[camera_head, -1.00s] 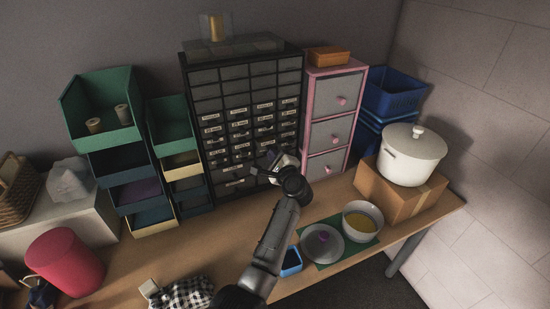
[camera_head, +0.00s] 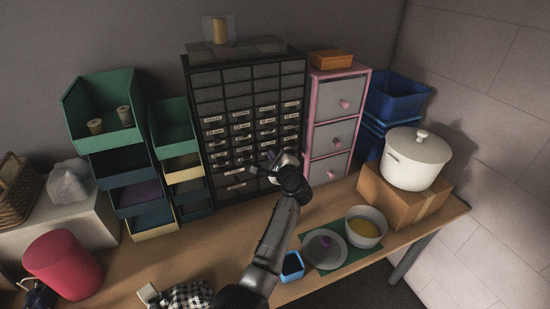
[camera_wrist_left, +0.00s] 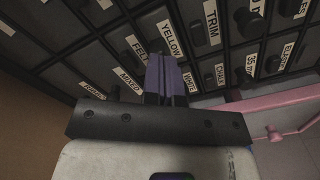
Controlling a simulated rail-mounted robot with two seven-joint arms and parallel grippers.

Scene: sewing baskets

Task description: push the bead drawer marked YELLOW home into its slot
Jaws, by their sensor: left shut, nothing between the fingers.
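The dark bead cabinet (camera_head: 238,88) stands at the back of the table, with rows of small labelled drawers. In the left wrist view, the drawer marked YELLOW (camera_wrist_left: 171,38) is right in front of my fingers, its label beside the FELT and TRIM labels. My left gripper (camera_head: 270,159) is at the lower right of the cabinet front. Its fingers also show in the left wrist view (camera_wrist_left: 162,65); they are shut and empty, at or very near the YELLOW drawer. They hide part of its front, and I cannot tell contact or how far it stands out. My right gripper is not in view.
A pink drawer unit (camera_head: 310,110) stands close on the cabinet's right. Green and dark stacked bins (camera_head: 175,125) stand close on its left. A pot (camera_head: 414,165) on a cardboard box, a bowl (camera_head: 365,240) and a blue tray (camera_head: 291,280) are at the right.

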